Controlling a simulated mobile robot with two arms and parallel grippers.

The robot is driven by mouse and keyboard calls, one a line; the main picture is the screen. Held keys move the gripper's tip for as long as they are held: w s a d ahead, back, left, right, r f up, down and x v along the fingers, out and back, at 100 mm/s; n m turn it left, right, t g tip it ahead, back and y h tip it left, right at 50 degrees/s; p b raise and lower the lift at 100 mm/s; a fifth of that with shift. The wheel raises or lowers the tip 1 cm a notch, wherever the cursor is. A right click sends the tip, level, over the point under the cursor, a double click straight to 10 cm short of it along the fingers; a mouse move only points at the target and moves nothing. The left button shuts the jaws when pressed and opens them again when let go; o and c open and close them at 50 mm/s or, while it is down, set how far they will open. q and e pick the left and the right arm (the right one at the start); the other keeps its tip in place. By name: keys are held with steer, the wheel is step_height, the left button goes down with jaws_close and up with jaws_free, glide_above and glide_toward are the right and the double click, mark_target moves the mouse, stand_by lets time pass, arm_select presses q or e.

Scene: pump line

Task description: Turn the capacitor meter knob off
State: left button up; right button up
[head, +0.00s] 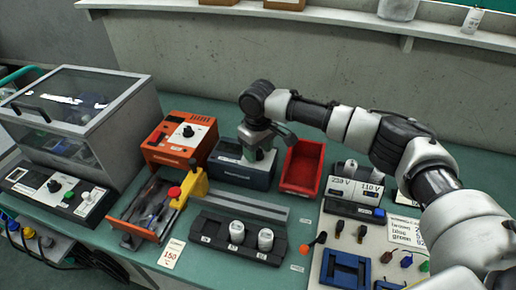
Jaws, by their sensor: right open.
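A dark blue-grey box (236,173), which looks like the capacitor meter, stands on the green bench between an orange unit and a red bin. My right gripper (259,150) is open and points down at the box's top face. A greenish patch shows beside its fingers. The meter's knob is hidden behind the gripper, so I cannot tell its setting or whether the fingers touch it. My left gripper is not in view.
The orange unit (172,151) with a black knob (188,131) is left of the box. The red bin (301,167) is close on the right. A dark rack (211,229) with white cylinders stands in front. A clear-lidded case (75,97) is far left.

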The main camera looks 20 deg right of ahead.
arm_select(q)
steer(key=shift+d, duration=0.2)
arm_select(e)
steer(key=shift+c, duration=0.4)
steer(key=c, duration=0.8)
steer(key=shift+r+n+p, duration=0.25)
steer(key=shift+n+p, duration=0.45)
steer(key=shift+p, duration=0.45)
steer(key=shift+c, duration=0.2)
steer(key=n+p, duration=0.2)
steer(key=shift+p, duration=0.3)
steer(key=n+p, duration=0.1)
steer(key=n, duration=0.1)
steer(key=shift+n+p, duration=0.3)
steer(key=shift+p, duration=0.05)
arm_select(q)
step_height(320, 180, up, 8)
steer(key=p, duration=0.1)
arm_select(e)
steer(key=shift+f+n, duration=0.15)
steer(key=shift+n, duration=1.25)
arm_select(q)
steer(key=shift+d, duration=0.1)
